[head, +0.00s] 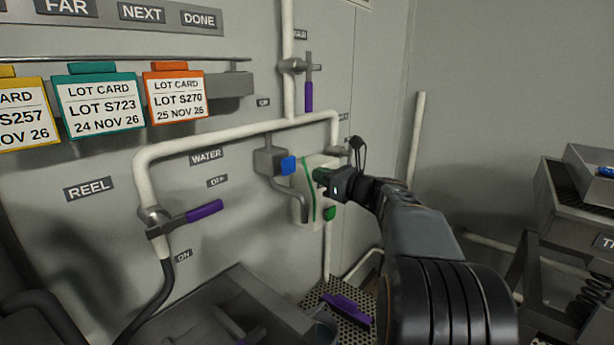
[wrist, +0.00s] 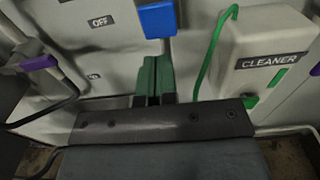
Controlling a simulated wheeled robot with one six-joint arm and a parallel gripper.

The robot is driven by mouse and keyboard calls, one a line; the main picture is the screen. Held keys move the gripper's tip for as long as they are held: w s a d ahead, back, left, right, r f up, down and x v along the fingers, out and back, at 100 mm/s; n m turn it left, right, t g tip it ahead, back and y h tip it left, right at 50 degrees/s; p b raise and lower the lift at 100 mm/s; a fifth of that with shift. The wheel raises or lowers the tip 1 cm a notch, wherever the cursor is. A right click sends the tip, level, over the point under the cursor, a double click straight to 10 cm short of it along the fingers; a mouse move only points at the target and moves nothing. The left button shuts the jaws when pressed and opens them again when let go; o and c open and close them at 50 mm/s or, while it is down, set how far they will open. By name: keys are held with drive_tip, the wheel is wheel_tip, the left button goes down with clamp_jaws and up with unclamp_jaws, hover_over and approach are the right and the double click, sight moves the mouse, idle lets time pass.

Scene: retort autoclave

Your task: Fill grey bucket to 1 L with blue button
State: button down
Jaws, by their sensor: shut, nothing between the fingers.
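The blue button (head: 288,165) sits on a small grey box on the wall, below the white pipe and right of the WATER label. It also shows in the wrist view (wrist: 158,20), at the top, just beyond my fingertips. My gripper (head: 320,176) has green fingers and is shut and empty, to the right of the button in the head view. A round grey-blue rim (head: 325,332), perhaps the grey bucket, is cut off at the bottom edge. Its contents cannot be seen.
A white CLEANER dispenser (wrist: 262,55) with a green hose and green button hangs right of the blue button. Purple-handled valves (head: 204,211) sit on the pipes. A purple-handled tool (head: 347,308) lies over a perforated grate. A dark basin edge is at lower left.

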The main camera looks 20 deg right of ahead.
drive_tip(key=v, duration=0.4)
drive_tip(key=shift+b, duration=0.3)
idle(0.3)
